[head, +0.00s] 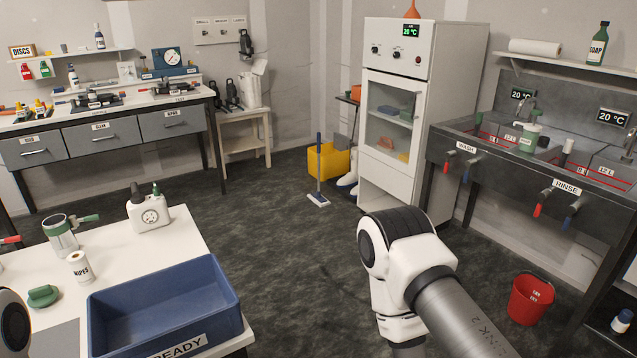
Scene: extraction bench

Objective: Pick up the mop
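The mop (319,175) stands on the dark floor in the back middle of the head view. It has a thin upright handle with a blue upper end and a flat blue-and-white head on the floor. It stands just in front of a yellow bucket (332,163). My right arm comes in from the lower right and bends near the picture's middle, well short of the mop; its gripper is out of view. Only a bit of my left arm shows at the lower left edge, and its gripper is out of view too.
White boots (348,180) and a tall white cabinet (391,187) stand right of the mop. A white table with a blue tray (165,305) fills the lower left. A red bucket (530,300) is on the floor by the sink bench (500,180). The middle floor is clear.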

